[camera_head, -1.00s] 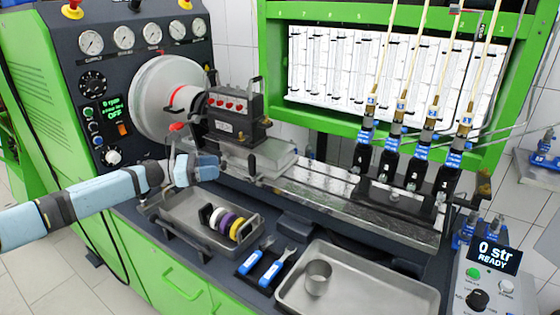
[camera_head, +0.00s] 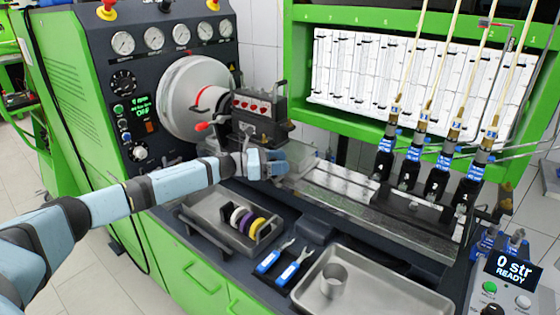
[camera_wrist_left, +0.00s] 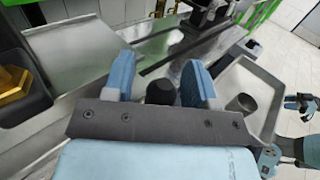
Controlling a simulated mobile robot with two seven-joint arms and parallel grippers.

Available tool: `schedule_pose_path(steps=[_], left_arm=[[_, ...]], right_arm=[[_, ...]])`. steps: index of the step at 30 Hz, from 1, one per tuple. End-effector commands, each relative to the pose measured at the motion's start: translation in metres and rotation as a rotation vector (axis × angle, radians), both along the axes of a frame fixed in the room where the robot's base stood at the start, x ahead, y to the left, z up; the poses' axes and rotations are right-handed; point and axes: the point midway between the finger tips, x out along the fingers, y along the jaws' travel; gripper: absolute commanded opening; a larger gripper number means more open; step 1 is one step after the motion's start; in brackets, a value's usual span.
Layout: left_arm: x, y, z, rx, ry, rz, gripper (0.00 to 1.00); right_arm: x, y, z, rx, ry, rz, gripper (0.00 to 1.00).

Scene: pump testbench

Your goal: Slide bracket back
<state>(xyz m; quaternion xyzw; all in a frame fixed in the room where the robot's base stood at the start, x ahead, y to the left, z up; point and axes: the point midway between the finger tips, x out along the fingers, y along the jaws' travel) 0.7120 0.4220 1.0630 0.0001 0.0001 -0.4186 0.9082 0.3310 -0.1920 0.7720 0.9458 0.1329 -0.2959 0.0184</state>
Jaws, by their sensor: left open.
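The dark pump (camera_head: 258,105) with red caps stands beside the large grey drive disc in the head view. A pale metal block, which may be the bracket (camera_head: 312,167), sits on the rail at the pump's right. In the wrist view a flat grey plate (camera_wrist_left: 75,52) lies left of my fingers; I cannot tell if it is the same part. My left gripper (camera_head: 270,163) is in front of the pump's base. It also shows in the wrist view (camera_wrist_left: 160,85), fingers apart, with a dark round knob (camera_wrist_left: 160,91) between them; contact is unclear. My right gripper (camera_wrist_left: 300,103) appears at the right edge.
A tray with several coloured rings (camera_head: 215,234) lies below my left arm. Two blue-handled wrenches (camera_head: 283,263) and a tray with a metal cup (camera_head: 334,275) lie to its right. Black injectors (camera_head: 412,174) stand along the rail farther right. The rail between is mostly clear.

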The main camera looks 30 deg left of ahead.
Motion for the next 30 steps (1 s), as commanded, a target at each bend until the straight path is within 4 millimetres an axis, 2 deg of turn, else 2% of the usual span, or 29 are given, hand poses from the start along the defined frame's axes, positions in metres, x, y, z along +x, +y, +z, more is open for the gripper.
schedule_pose_path(steps=[8,15,19,22,30], left_arm=[[0.001,-0.001,-0.001,0.001,0.001,0.000,0.52],[0.001,-0.001,-0.001,0.000,0.000,0.000,0.00],[0.001,-0.002,-0.001,0.000,0.000,0.000,0.00],[0.000,-0.013,-0.002,-0.001,-0.001,-0.003,0.00],[-0.007,-0.082,-0.002,-0.003,0.001,-0.010,0.00]], right_arm=[[0.000,0.001,0.002,0.001,-0.004,0.001,0.43],[0.000,0.002,0.003,0.003,-0.004,0.002,0.43],[0.000,0.002,0.003,0.003,-0.004,0.002,0.43],[0.000,0.002,0.000,0.003,-0.004,0.002,0.43],[0.001,0.002,-0.004,0.009,-0.001,-0.001,0.43]])
